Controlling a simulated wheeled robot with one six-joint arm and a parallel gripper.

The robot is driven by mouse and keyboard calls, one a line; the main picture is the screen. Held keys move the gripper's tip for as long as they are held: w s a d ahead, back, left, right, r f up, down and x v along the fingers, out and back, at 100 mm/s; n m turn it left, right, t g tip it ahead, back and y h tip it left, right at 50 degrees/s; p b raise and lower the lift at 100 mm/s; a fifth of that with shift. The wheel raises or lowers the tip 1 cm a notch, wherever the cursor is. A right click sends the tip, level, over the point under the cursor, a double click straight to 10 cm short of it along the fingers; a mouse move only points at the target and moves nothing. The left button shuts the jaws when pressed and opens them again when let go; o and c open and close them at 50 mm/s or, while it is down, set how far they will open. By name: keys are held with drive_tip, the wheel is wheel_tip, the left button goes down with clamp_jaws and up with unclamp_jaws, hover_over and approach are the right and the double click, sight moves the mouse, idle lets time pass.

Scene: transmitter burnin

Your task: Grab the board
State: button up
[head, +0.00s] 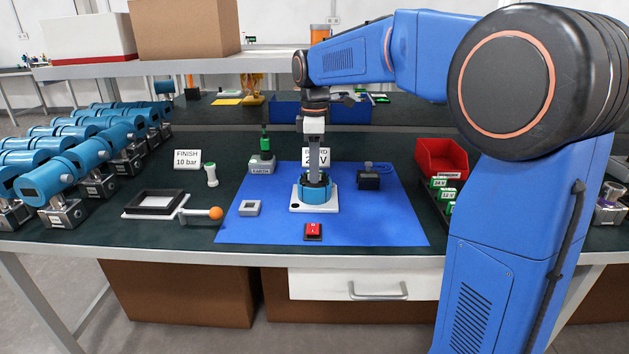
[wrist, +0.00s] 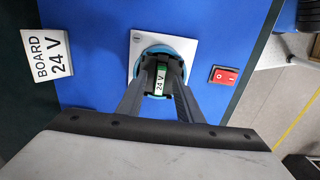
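A green board labelled 24 V (wrist: 160,78) sits inside the round blue transmitter housing (wrist: 181,52). In the head view the housing (head: 314,194) stands on a white square base on the blue mat, and the board inside is hidden. My gripper (head: 315,172) points straight down into the housing's open top. In the wrist view the gripper's two fingers (wrist: 161,88) reach in on either side of the board, with dark tips very close to it. Whether they touch or press on the board cannot be made out.
A BOARD 24 V sign (wrist: 47,57) stands behind the housing. A red switch (head: 313,231) is in front, a small grey block (head: 249,208) left, a black box (head: 369,180) right. More green boards (head: 446,193) lie near a red bin (head: 441,157). Blue transmitters (head: 75,165) fill the left.

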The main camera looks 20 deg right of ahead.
clamp_jaws()
